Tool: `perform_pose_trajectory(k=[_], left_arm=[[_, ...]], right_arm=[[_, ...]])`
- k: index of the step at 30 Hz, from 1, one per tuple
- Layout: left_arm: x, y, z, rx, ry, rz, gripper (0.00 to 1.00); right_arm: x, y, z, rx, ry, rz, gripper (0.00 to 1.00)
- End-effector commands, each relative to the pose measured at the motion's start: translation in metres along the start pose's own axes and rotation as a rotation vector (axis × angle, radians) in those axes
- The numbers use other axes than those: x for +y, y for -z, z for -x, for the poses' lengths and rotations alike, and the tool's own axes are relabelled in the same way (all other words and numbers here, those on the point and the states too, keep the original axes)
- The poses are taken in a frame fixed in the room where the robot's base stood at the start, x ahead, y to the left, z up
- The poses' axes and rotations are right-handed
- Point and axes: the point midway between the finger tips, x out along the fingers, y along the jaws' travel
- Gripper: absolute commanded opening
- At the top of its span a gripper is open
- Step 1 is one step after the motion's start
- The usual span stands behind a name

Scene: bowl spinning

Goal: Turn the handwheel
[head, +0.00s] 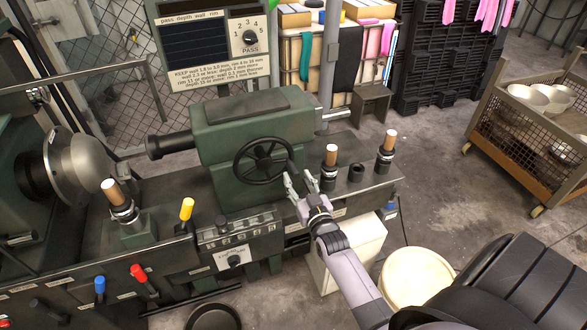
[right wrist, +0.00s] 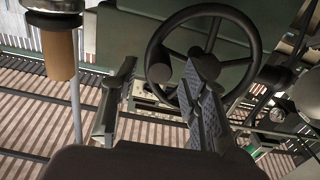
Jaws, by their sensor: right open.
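The handwheel (head: 263,161) is a dark spoked wheel on the front of the green tailstock housing (head: 250,125). My right gripper (head: 299,182) is open and empty, at the lower right of the wheel in the head view. In the right wrist view the handwheel (right wrist: 203,66) fills the upper middle. My right gripper (right wrist: 158,78) has one finger left of the rim and the other overlapping the hub and a spoke, so part of the rim shows between them. I cannot tell whether a finger touches the wheel. My left gripper is not in view.
Tool posts with wooden handles (head: 330,160) stand just right of the wheel. Yellow (head: 187,208), red (head: 139,272) and blue levers rise at the front left. A round chuck (head: 78,167) is at the left. A white bucket (head: 417,277) and a wire cart (head: 530,140) stand right.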

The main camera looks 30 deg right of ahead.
Motion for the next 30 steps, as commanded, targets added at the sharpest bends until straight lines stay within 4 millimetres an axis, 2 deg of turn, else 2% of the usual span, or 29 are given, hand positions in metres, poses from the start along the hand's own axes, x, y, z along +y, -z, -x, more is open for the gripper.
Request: perform_pose_trajectory(k=[3,7,12,19,30], left_arm=[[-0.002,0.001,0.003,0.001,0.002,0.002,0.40],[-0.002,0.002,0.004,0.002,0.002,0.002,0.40],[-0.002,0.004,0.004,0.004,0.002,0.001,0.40],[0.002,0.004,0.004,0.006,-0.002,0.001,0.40],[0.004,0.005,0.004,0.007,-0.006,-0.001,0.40]], right_arm=[[0.000,0.001,-0.022,0.000,0.000,0.001,0.41],[0.000,0.001,-0.036,0.001,0.000,0.000,0.41],[0.000,0.000,-0.043,0.000,0.000,0.000,0.41],[0.000,0.000,-0.043,0.000,0.000,0.000,0.41],[0.000,0.000,-0.043,0.000,0.000,0.000,0.17]])
